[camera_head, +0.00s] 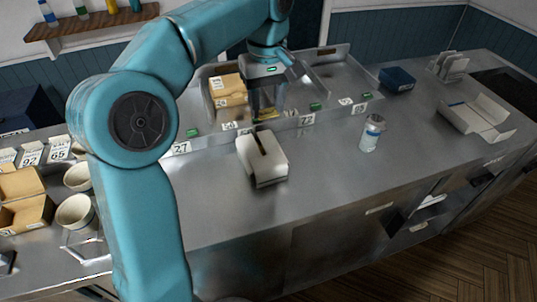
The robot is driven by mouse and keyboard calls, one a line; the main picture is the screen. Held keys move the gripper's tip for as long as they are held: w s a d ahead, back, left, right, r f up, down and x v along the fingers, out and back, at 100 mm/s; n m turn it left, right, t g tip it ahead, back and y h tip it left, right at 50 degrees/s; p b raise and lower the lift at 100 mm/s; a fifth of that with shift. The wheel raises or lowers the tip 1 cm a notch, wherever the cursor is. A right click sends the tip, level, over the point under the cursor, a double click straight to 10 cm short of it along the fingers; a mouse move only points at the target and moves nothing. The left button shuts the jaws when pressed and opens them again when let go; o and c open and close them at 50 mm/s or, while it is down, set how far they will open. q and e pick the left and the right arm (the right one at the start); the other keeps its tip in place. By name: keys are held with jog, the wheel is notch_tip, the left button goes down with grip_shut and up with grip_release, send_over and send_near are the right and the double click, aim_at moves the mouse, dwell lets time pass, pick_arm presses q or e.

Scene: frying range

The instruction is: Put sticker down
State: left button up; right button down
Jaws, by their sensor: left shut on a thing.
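My left gripper (266,108) hangs over the back of the steel counter, behind a white box with a dark slot (263,165). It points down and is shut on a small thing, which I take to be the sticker. The held thing is mostly hidden between the fingers, with only a small yellowish patch near the tips. I cannot tell whether it touches the tray edge below. Several numbered white labels, one reading 27 (182,148) and one reading 73 (306,120), stand along the front edge of the back tray. My right gripper is not in view.
A cardboard box (228,88) sits in the back tray. A white canister (371,134) stands to the right, a blue box (397,79) behind it, and an open white carton (478,117) farther right. Cups and brown boxes crowd the left. The front middle counter is clear.

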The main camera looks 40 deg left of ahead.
pick_arm(q)
send_over(268, 160)
jog(key=f, duration=0.9)
jog(key=shift+s+f, duration=0.15)
jog(key=shift+s, duration=0.05)
jog(key=shift+w+f, duration=0.1)
jog(key=shift+f, duration=0.6)
notch_tip(268, 160, down, 4)
jog(key=shift+b, duration=0.3)
jog(key=shift+f+b, duration=0.35)
jog(key=shift+f, duration=0.15)
jog(key=o, duration=1)
jog(key=shift+r, duration=0.1)
